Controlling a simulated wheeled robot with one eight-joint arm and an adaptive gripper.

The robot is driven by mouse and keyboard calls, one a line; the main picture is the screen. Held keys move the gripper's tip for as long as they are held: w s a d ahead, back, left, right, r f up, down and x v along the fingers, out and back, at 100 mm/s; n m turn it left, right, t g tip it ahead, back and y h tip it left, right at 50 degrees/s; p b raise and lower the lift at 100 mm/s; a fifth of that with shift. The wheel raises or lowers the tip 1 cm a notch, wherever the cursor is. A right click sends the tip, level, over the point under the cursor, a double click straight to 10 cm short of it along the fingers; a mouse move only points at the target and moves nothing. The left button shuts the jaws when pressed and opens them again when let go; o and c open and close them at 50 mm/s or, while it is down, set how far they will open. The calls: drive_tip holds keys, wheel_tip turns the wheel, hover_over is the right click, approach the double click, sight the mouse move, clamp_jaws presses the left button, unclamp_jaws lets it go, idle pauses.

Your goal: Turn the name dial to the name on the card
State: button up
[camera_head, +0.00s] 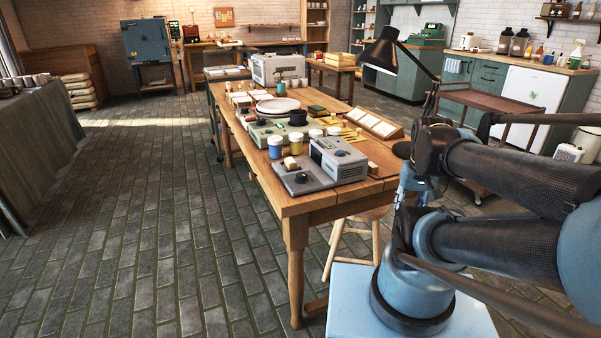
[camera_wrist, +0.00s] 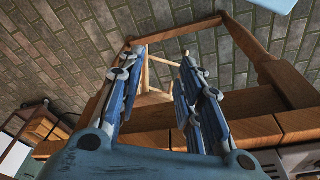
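A grey device (camera_head: 338,160) with a flat plate stands at the near end of the wooden table. A dark round dial (camera_head: 301,178) sits on its plate. Its lettering is too small to read. A tilted wooden stand (camera_head: 375,124) with pale cards is on the table's right side, and I cannot tell which card bears the name. My gripper shows in the wrist view (camera_wrist: 162,62), its two blue fingers wide apart with nothing between them. It points toward the table's underframe and the floor. In the head view my arm is right of the table, apart from the dial.
The table (camera_head: 290,208) also carries paint jars (camera_head: 297,144), a white plate (camera_head: 278,106) and a second machine (camera_head: 272,132). A black lamp (camera_head: 383,50) leans over its right side. A stool (camera_head: 358,224) stands under the near edge. The floor to the left is clear.

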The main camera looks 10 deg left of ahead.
drive_tip(key=shift+o, duration=0.9)
drive_tip(key=shift+s+r, duration=0.2)
drive_tip(key=shift+s, duration=0.05)
drive_tip(key=w+a+r, duration=0.2)
drive_tip(key=a+r, duration=0.4)
drive_tip(key=w+a+r+m+g, duration=0.1)
drive_tip(key=w+a+r, duration=0.2)
drive_tip(key=a+r, duration=0.3)
drive_tip(key=w+a+r+m, duration=0.1)
drive_tip(key=w+a+r, duration=0.2)
drive_tip(key=a+r, duration=0.3)
drive_tip(key=shift+w+a+g, duration=0.1)
drive_tip(key=shift+a+g, duration=0.3)
drive_tip(key=shift+a, duration=0.8)
drive_tip(key=m, duration=0.2)
approach(302, 174)
drive_tip(key=f, duration=0.9)
drive_tip(key=shift+w, duration=0.25)
drive_tip(key=c, duration=1.1)
